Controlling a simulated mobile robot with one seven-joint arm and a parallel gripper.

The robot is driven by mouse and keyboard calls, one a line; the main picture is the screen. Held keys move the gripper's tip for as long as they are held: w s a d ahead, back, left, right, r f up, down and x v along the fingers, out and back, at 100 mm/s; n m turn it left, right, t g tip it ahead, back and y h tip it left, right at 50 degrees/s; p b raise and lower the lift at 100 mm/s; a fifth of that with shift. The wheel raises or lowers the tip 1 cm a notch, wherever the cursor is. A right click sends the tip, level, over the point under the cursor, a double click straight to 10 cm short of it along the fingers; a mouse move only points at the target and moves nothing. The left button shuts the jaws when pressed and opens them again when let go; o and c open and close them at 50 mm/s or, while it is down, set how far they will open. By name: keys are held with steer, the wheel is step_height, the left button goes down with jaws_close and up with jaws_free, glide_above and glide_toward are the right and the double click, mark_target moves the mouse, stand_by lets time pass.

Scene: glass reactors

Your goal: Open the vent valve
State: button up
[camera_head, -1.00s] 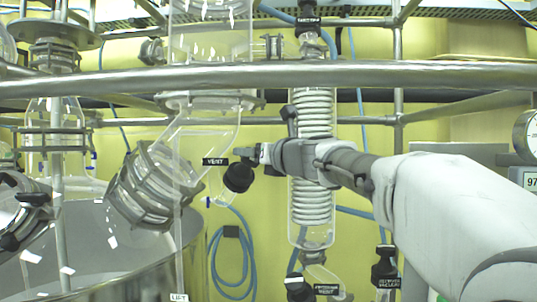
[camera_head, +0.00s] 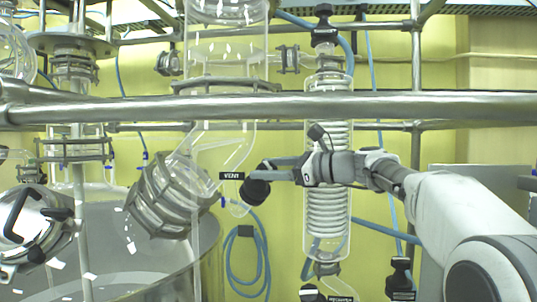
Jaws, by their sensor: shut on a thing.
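The vent valve's black knob (camera_head: 257,190) sits on a glass side arm, right of the clamped glass joint. A small black VENT label (camera_head: 232,175) stands just left of and above the knob. The label's lettering looks turned over. My gripper (camera_head: 274,181) comes in from the right, in front of the glass coil column. Its fingers reach the knob's right side and are shut on it. The fingertips are small and partly merge with the dark knob, so the exact contact is hard to see.
A thick horizontal metal rail (camera_head: 400,105) crosses just above my gripper. The coiled glass condenser (camera_head: 327,225) stands close behind my wrist. A clamped glass joint (camera_head: 165,197) lies left of the valve, above a large vessel. Blue hoses (camera_head: 237,262) hang behind.

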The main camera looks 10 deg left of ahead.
steer(key=n+g+p, duration=0.2)
steer(key=n+p, duration=0.1)
steer(key=shift+r+n+g, duration=0.3)
steer(key=shift+g, duration=0.1)
steer(key=shift+f+n+g+h+p, duration=0.25)
steer(key=shift+n+g+h+p, duration=0.25)
steer(key=shift+n+g+p, duration=0.55)
steer(key=shift+n+g+h, duration=0.25)
steer(key=shift+n+h, duration=0.05)
steer(key=shift+n, duration=0.45)
steer(key=shift+s+f+n+g+h, duration=0.15)
steer(key=shift+n+g+h, duration=0.2)
steer(key=shift+n, duration=0.25)
steer(key=o, duration=1.4)
steer(key=shift+m, duration=0.5)
